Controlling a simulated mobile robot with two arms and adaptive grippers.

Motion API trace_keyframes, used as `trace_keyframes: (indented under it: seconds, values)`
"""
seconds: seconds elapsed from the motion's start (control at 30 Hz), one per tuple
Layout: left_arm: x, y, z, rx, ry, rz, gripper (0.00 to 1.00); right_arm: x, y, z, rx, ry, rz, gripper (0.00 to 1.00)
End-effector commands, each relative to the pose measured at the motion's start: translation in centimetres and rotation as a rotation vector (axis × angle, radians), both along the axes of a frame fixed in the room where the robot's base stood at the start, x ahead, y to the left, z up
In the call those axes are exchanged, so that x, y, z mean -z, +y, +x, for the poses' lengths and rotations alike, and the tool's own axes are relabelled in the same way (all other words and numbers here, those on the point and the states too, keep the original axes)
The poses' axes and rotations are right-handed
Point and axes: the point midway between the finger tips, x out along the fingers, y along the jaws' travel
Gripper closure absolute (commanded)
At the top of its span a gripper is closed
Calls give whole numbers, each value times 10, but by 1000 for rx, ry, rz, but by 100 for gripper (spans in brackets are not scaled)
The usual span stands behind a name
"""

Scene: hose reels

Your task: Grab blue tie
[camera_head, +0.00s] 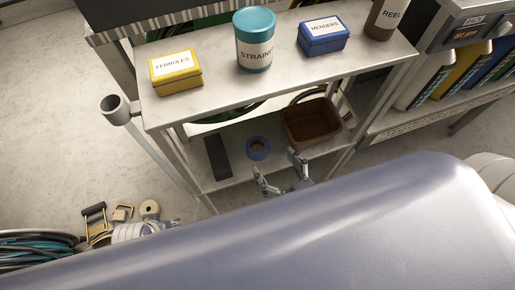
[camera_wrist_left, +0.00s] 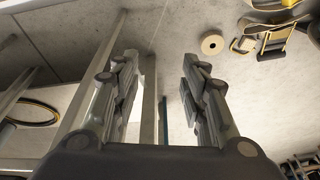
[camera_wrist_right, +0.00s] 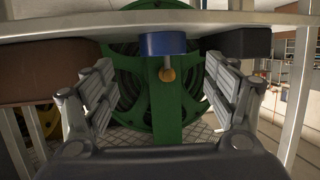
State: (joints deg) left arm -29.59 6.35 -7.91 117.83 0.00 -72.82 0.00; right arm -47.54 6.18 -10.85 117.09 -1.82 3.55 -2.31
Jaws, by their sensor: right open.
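The likely blue tie is a small blue ring-shaped roll (camera_head: 258,148) with a brown centre, lying on the lower shelf (camera_head: 225,178). It also shows in the right wrist view (camera_wrist_right: 163,44), beyond and between the fingertips. My right gripper (camera_head: 281,172) is open and empty at the shelf's front, just short of the roll, not visibly touching it. My left gripper (camera_wrist_left: 160,75) is open and empty in the left wrist view, away from the roll, with floor and a shelf post behind it. In the head view only a small part of it may show at lower left.
On the lower shelf, a dark flat block (camera_head: 217,156) lies left of the roll and a brown bin (camera_head: 311,121) right. The upper shelf (camera_head: 215,88) overhangs, holding labelled containers. A green reel (camera_wrist_right: 140,75) stands behind. A hose coil (camera_head: 40,250) and buckles are on the floor.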

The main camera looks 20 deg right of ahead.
Motion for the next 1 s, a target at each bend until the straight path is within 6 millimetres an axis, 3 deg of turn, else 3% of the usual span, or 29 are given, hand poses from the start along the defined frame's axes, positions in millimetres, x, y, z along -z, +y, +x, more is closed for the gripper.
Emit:
trace_keyframes:
  seconds: [0.1,0.33,0.7,1.0]
  values:
    - [-10,0,1,-1,-7,-1,60,6,4,15,0,-1,0,21]
    - [-21,1,1,-2,-13,-1,60,10,8,28,0,0,1,21]
    - [-62,2,-5,-4,-35,-1,60,21,20,66,0,1,1,21]
    - [-66,2,-6,-5,-34,-1,60,21,21,69,0,3,0,21]
